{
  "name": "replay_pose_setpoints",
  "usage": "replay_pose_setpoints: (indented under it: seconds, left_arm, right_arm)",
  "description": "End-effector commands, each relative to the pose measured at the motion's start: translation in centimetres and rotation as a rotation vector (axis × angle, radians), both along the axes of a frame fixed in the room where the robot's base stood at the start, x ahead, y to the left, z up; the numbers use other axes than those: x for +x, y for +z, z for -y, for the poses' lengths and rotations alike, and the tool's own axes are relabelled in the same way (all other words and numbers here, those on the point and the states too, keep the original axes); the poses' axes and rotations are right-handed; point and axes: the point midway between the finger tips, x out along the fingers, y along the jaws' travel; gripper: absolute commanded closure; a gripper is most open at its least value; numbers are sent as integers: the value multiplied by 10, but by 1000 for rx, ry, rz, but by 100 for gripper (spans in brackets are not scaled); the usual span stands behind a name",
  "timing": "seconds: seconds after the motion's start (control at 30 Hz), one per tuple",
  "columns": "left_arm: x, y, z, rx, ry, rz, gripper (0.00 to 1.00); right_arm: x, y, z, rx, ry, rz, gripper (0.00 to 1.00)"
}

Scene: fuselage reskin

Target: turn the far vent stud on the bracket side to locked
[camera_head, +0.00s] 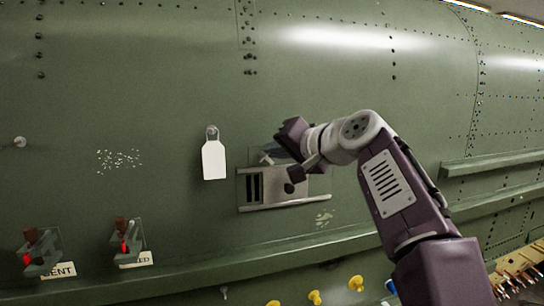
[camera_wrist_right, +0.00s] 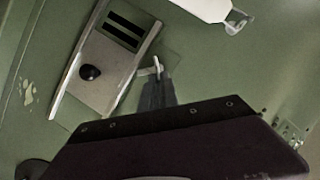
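The vent plate (camera_head: 312,184) is a pale metal panel on the green skin, with dark slots at its left and a black round knob (camera_head: 289,188). It also shows in the wrist view (camera_wrist_right: 108,88), with the knob (camera_wrist_right: 90,72) there too. A small pale stud (camera_wrist_right: 158,66) with a crossbar stands beside the plate's edge; it shows small in the head view (camera_head: 267,159). My right gripper (camera_wrist_right: 157,84) has its grey fingertips right at this stud. Whether they grip it cannot be told. My left gripper is not in view.
A white tag (camera_head: 214,160) hangs left of the plate. Two brackets with red parts (camera_head: 42,250) (camera_head: 127,242) and partly hidden labels are at lower left. A ledge (camera_head: 200,261) runs below. Yellow knobs (camera_head: 356,283) are at the bottom.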

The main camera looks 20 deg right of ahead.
Motion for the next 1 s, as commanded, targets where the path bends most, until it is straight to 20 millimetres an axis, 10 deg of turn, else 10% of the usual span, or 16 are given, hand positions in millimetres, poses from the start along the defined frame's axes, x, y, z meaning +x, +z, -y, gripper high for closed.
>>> replay_pose_setpoints:
  seconds: [1.0]
  left_arm:
    - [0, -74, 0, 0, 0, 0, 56]
  right_arm:
    - [0, -20, 8, 742, -1, -26, 100]
